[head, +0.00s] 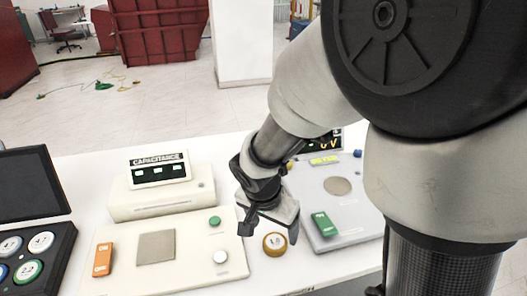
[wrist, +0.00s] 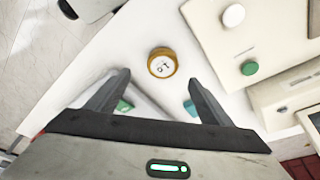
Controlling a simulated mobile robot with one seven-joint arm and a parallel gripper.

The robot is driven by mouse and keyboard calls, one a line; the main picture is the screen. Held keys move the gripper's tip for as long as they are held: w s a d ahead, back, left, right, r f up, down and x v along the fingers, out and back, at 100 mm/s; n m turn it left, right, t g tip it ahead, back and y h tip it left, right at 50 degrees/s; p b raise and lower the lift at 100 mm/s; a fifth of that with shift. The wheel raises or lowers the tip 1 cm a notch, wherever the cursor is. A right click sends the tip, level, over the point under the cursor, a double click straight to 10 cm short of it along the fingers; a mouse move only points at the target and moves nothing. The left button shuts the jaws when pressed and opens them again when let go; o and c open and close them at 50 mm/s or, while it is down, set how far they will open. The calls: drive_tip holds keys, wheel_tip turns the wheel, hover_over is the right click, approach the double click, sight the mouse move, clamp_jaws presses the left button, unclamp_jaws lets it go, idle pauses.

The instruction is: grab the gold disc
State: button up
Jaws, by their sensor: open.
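The gold disc (head: 275,244) is a short round piece with a gold rim and a white marked top. It lies on the white table between two devices. In the wrist view the gold disc (wrist: 162,63) sits ahead of the fingertips, roughly centred between them. My gripper (head: 268,222) is open and empty, above and just behind the disc in the head view. Its two fingers (wrist: 158,82) show spread apart in the wrist view. Nothing hides the disc.
A capacitance device (head: 158,184) with a panel stands left, with an orange block (head: 103,259), green knob (head: 215,221) and white knob (head: 220,257). A grey device (head: 350,215) with a green block (head: 324,224) is right. A black case (head: 62,245) holds several discs.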

sight(275, 242)
drive_tip(key=x, duration=0.8)
drive_tip(key=shift+w+a, duration=0.1)
drive_tip(key=shift+a, duration=0.1)
drive_tip(key=c, duration=1.4)
